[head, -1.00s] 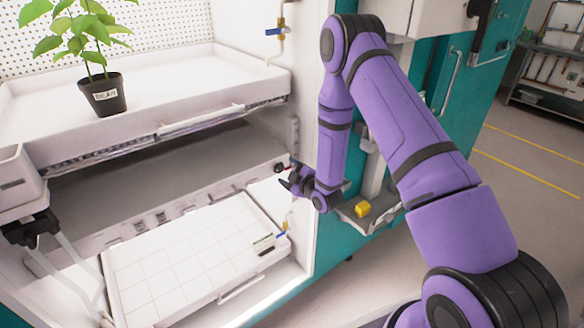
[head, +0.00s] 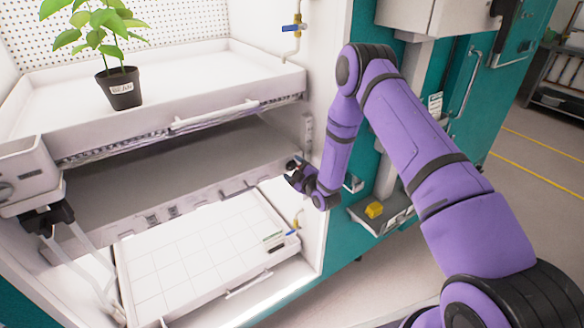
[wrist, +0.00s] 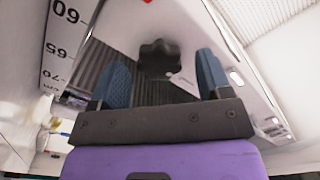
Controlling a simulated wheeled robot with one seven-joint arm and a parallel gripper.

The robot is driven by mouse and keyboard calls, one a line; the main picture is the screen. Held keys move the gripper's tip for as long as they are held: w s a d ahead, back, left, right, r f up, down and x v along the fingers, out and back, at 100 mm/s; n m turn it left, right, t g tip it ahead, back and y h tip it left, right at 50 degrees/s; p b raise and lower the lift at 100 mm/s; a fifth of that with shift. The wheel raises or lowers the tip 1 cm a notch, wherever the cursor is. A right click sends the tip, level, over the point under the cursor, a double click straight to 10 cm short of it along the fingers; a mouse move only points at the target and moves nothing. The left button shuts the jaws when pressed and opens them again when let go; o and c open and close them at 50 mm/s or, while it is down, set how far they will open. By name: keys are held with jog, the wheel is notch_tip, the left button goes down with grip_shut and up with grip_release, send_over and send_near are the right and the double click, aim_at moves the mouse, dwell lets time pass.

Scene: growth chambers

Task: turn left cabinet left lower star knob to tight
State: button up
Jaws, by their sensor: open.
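The black star knob (wrist: 160,58) shows in the wrist view, mounted in front of a shiny panel under the upper shelf. My gripper (wrist: 162,76) is open, with one blue fingertip to the left of the knob and the other to the right. The knob appears between and slightly beyond the fingertips, and I see no contact. In the head view my gripper (head: 292,173) is at the right end of the space below the upper tray, and it largely hides the knob there.
The upper tray (head: 200,92) holds a potted plant (head: 122,88). A lower gridded tray (head: 190,265) lies beneath. A blue-handled valve (head: 293,28) is on the side wall above. A ruler scale (wrist: 62,45) stands at the left of the wrist view. A yellow block (head: 374,209) sits outside the cabinet.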

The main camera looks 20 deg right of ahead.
jog(key=shift+x, duration=0.8)
jog(key=shift+c, duration=0.5)
jog(key=c, duration=0.8)
